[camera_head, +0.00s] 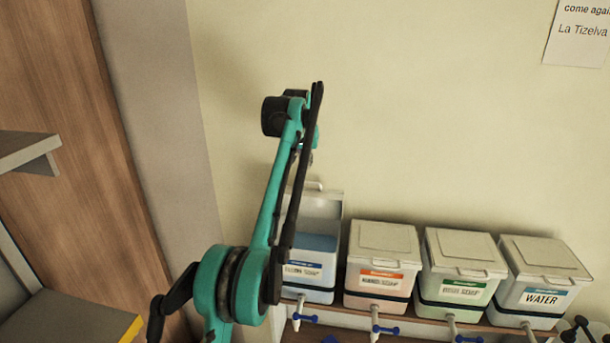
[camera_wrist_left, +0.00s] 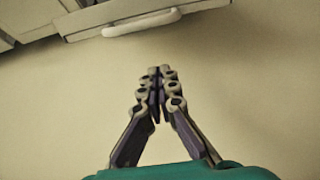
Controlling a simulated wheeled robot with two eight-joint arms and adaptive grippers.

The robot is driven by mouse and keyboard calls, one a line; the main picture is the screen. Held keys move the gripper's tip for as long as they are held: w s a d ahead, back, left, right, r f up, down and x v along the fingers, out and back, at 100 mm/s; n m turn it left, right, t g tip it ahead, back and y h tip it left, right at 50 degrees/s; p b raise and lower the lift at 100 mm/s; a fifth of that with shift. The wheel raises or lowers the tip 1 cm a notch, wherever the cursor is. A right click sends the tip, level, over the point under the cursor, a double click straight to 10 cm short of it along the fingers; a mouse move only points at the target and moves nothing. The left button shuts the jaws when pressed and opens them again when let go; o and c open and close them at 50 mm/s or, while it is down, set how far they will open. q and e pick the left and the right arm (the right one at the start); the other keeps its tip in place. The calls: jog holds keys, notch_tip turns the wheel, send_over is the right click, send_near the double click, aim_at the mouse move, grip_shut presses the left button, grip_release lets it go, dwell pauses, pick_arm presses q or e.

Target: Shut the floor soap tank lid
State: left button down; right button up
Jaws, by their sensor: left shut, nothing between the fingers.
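The floor soap tank (camera_head: 318,283) is the leftmost of the white tanks, with a blue label partly hidden by my left arm. Its lid (camera_head: 327,205) stands raised at the back near the wall, and blue contents show inside. In the left wrist view a pale lid edge with a handle (camera_wrist_left: 142,23) crosses the top. My left gripper (camera_wrist_left: 156,92) is shut and empty, its fingertips apart from that handle. In the head view the left gripper is mostly hidden behind its arm, above the raised lid. My right gripper is not in view.
Orange-labelled (camera_head: 383,262), green-labelled (camera_head: 462,266) and WATER (camera_head: 543,275) tanks stand closed to the right on a wooden shelf. Blue-handled taps (camera_head: 385,329) stick out below. A grey shelf (camera_head: 28,150) and wooden panel are at left. The wall above is clear except for a paper sign (camera_head: 580,32).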

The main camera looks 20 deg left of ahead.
aim_at(305, 190)
pick_arm(q)
jog(key=shift+s+d+f, duration=0.2)
jog(key=shift+s+f, duration=0.35)
jog(key=shift+s, duration=0.05)
jog(key=shift+s+d+f, duration=0.2)
jog(key=shift+s+f, duration=0.35)
jog(key=shift+s, duration=0.05)
jog(key=shift+s+d+f, duration=0.15)
jog(key=shift+s+f, duration=0.05)
jog(key=shift+s, duration=0.05)
jog(key=shift+s, duration=0.1)
